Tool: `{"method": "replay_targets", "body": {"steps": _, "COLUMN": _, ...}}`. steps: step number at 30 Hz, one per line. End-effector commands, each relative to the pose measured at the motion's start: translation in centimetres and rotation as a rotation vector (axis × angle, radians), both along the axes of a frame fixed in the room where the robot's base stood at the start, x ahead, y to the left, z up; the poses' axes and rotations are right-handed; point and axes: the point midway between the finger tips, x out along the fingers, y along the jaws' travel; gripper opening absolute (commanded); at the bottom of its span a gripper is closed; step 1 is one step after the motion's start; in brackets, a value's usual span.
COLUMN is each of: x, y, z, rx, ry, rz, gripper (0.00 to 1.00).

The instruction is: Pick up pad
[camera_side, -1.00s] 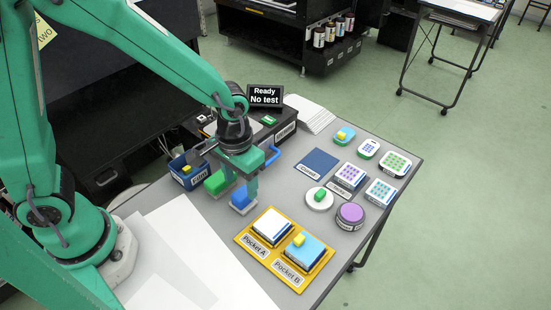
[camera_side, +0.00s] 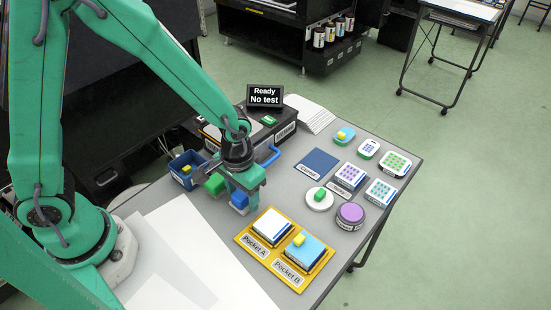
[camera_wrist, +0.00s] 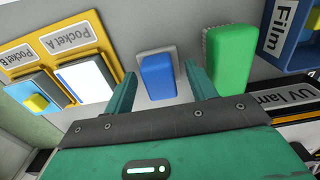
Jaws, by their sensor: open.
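No object carries a readable "pad" label, so I cannot tell for sure which thing the pad is. A blue block with a pale base (camera_side: 239,199) stands on the grey table; it also shows in the wrist view (camera_wrist: 158,78). My gripper (camera_wrist: 159,68) is open, with one finger on each side of this blue block in the wrist view. In the side view my gripper (camera_side: 241,196) is low over the block and partly hides it. I cannot tell whether the fingers touch it. A green block (camera_side: 214,184) stands just left of it, outside the fingers (camera_wrist: 228,58).
A blue Film bin (camera_side: 187,178) stands behind left. A yellow tray (camera_side: 247,243) with Pocket A and Pocket B lies in front right. A black device (camera_side: 285,131) stands behind. A white disc with a green knob (camera_side: 312,204) and a purple round item (camera_side: 350,214) lie right.

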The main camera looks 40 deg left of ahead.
Motion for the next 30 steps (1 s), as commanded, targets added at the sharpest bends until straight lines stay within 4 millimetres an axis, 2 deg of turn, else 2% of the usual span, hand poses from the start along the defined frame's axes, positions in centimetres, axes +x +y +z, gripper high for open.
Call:
{"method": "replay_targets", "body": {"steps": 11, "x": 0.0, "y": 0.0, "z": 0.03, "rx": 0.0, "ry": 0.0, "rz": 0.0, "gripper": 0.56}}
{"method": "replay_targets", "body": {"steps": 18, "x": 0.01, "y": 0.0, "z": 0.03, "rx": 0.0, "ry": 0.0, "rz": 0.0, "gripper": 0.09}}
{"method": "replay_targets", "body": {"steps": 30, "x": 0.02, "y": -0.01, "z": 0.23, "rx": 0.0, "ry": 0.0, "rz": 0.0, "gripper": 0.08}}
